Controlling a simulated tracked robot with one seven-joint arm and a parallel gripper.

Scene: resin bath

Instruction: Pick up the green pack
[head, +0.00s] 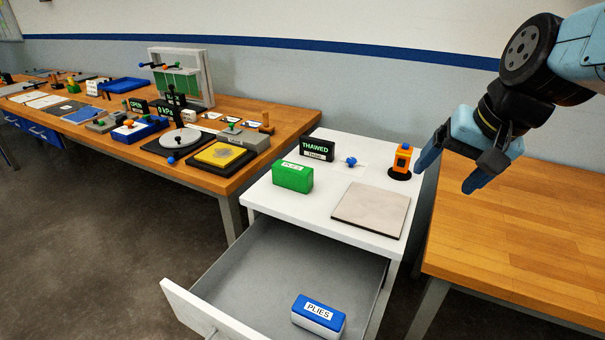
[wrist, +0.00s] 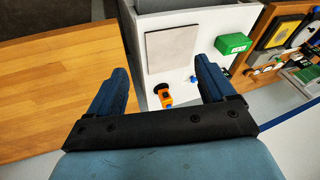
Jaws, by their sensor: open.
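The green pack (head: 292,177) is a small green box with a white label on top. It stands on the front left part of the white cabinet top in the head view. It also shows in the wrist view (wrist: 233,44), at upper right, beyond my right-hand finger. My gripper (head: 448,172) is open and empty, high above the right side of the cabinet and the wooden bench. In the wrist view my gripper (wrist: 160,88) has its fingers wide apart, with the pack outside the gap between them.
The white cabinet's open drawer (head: 255,262) holds a blue and white PLIES box (head: 318,315). Near the pack are a THAWED sign (head: 317,149), a beige plate (head: 371,210) and an orange device (head: 402,160). A cluttered wooden bench (head: 285,125) stands left; the right bench (head: 520,225) is bare.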

